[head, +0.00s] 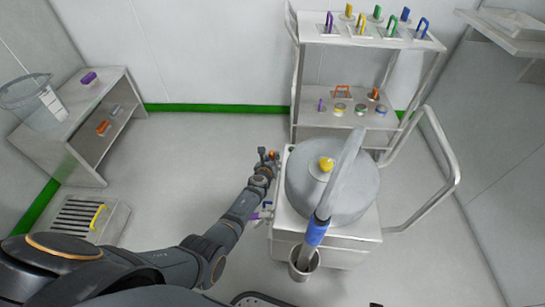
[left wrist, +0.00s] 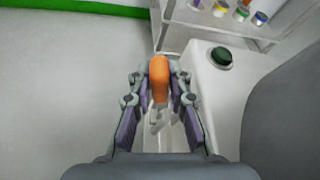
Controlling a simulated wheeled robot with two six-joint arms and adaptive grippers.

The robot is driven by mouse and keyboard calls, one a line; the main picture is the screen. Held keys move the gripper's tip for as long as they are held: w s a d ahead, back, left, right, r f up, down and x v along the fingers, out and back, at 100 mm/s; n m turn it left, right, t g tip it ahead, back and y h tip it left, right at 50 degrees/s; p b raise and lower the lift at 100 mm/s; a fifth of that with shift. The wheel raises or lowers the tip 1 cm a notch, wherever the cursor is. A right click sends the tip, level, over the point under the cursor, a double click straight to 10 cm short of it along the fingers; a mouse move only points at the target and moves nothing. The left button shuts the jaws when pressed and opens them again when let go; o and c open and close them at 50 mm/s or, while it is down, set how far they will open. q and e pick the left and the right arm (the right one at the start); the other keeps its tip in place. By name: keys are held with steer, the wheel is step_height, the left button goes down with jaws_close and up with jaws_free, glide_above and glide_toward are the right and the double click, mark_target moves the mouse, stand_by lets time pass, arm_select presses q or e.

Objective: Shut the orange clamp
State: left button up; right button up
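The orange clamp (left wrist: 158,80) shows in the left wrist view as an upright rounded orange handle on the side of the white cart. In the head view only a small orange bit (head: 273,154) shows beside the cart's left edge. My left gripper (left wrist: 161,88) has its two fingers on either side of the handle, close against it, and looks shut on it. In the head view the left gripper (head: 267,162) is at the cart's back left corner. The clamp's lower part and its mount are partly hidden by the fingers. My right gripper is not in view.
The white cart (head: 335,250) bears a grey lidded drum (head: 355,195) with a yellow knob. A dark green button (left wrist: 221,57) sits on the cart near the gripper. A shelf rack (head: 325,90) with coloured handles stands behind.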

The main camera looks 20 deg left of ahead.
arm_select(q)
steer(key=o, duration=0.3)
steer(key=shift+o, duration=0.2)
steer(key=shift+v, duration=1.35)
steer(key=s, duration=1.2)
steer(key=shift+d, duration=0.5)
steer(key=shift+s, duration=0.1)
